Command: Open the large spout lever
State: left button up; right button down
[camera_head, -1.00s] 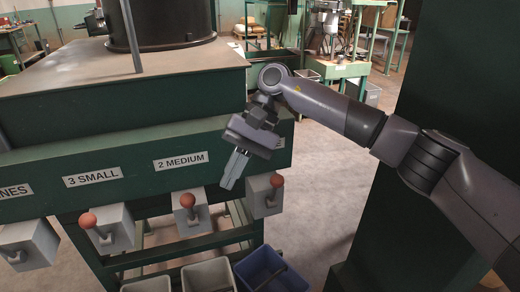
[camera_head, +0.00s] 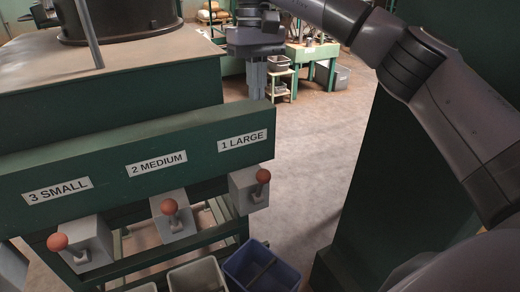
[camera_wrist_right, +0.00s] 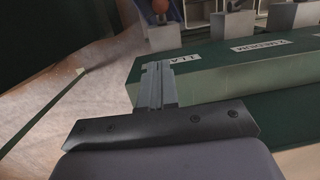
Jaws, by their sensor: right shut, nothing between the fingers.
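The large spout (camera_head: 241,191) is a grey box under the "1 LARGE" label (camera_head: 242,141), at the right end of the green hopper beam. Its lever has an orange-red ball (camera_head: 263,176) standing up on a short rod at the spout's front. My right gripper (camera_head: 257,94) is shut and empty, pointing down, above the label in the picture and apart from the lever. In the right wrist view the shut fingers (camera_wrist_right: 155,88) lie in front of the beam, with the large lever's ball (camera_wrist_right: 160,6) at the top edge. My left gripper is out of view.
The medium spout's lever ball (camera_head: 169,207) and the small spout's lever ball (camera_head: 57,242) stand to the left. A blue bin (camera_head: 290,274) and a grey bin (camera_head: 198,276) sit below. A dark green column (camera_head: 385,150) rises at right. Open floor (camera_head: 315,150) lies between.

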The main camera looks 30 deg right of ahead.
jog(key=f, duration=0.1)
jog(key=f+b, duration=0.1)
jog(key=f, duration=0.1)
jog(key=f+b, duration=0.1)
jog(key=f, duration=0.1)
jog(key=shift+s+a, duration=0.15)
jog(key=shift+s, duration=0.15)
jog(key=s+a+f, duration=0.1)
jog(key=s+f, duration=0.3)
jog(key=f, duration=0.3)
jog(key=shift+w+a, duration=0.1)
jog(key=shift+f, duration=0.1)
